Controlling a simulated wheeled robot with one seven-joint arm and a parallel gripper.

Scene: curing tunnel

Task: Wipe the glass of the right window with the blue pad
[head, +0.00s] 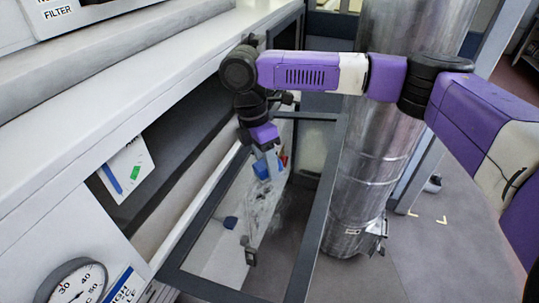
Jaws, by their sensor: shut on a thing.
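My gripper (266,146) points down in front of the dark-framed window, near its upper part, in the head view. It is shut on the blue pad (261,169), which is mostly below the fingers. The pad is close to the glass; I cannot tell whether it touches. The window glass (262,205) has pale grey smears below the pad. A small dark blue shape (230,222) shows lower left on the glass; it may be a reflection. A dark latch or handle (249,250) is near the bottom of the pane.
A shiny metal duct (372,165) stands upright just right of the window, under my arm. A long white machine housing (120,85) runs along the left, with a round gauge (78,285) at the lower left. Grey floor (420,255) is open at the lower right.

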